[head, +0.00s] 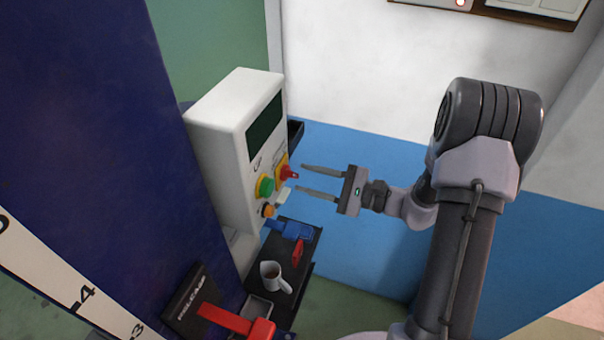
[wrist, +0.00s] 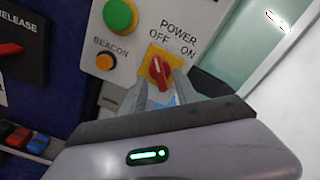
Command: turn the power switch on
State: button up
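The power switch (wrist: 160,73) is a red rotary knob on a yellow plate, below the words POWER, OFF and ON in the wrist view. Its pointer stands close to upright, tilted slightly left toward OFF. In the head view the red knob (head: 288,173) sticks out from the white control box (head: 222,125). My gripper (head: 302,178) is open, its two fingers pointing at the box face just in front of the knob. In the wrist view my fingers (wrist: 160,82) stand on either side of the knob's lower part; I cannot tell whether they touch it.
A green button (head: 265,186) and an orange beacon button (head: 268,210) sit beside the switch. Below is a dark shelf (head: 305,245) with a mug (head: 272,275) and red and blue items. A RELEASE panel with a red lever (head: 235,320) is at lower left. Free room lies right of the box.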

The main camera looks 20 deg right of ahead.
jog(key=shift+x, duration=1.05)
grip_shut()
